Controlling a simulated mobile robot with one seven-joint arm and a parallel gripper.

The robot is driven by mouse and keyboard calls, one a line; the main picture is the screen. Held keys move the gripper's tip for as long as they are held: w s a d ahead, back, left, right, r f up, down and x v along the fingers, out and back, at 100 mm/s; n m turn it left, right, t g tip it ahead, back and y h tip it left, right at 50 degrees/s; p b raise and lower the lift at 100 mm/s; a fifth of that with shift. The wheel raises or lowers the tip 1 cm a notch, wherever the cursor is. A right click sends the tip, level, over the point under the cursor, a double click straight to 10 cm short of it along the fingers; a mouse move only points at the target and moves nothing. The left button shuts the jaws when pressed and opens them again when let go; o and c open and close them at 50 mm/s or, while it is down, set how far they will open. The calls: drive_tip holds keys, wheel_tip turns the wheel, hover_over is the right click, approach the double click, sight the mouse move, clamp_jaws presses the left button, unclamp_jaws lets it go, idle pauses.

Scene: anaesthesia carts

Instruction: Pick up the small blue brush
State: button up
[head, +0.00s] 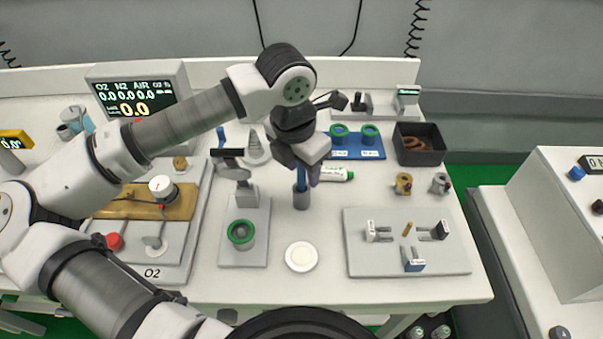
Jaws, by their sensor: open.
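A thin blue handle, which looks like the small blue brush (301,181), stands upright in a small grey cylindrical holder (301,201) near the middle of the table. Its upper end is hidden behind my gripper, and its lower end is inside the holder. My gripper (307,175) points down right at the handle's upper part, with a finger showing just to its right. The jaws are open. I cannot tell whether the handle is between the fingers or touching them.
A white tube with a green label (336,174) lies just right of the holder. A round white dish (301,257) is in front. A grey stand with a green ring (241,234) is to the left, and a grey fixture plate (405,263) to the right. A black bin (420,145) stands behind.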

drive_tip(key=shift+f, duration=0.55)
clamp_jaws()
drive_tip(key=shift+r, duration=0.15)
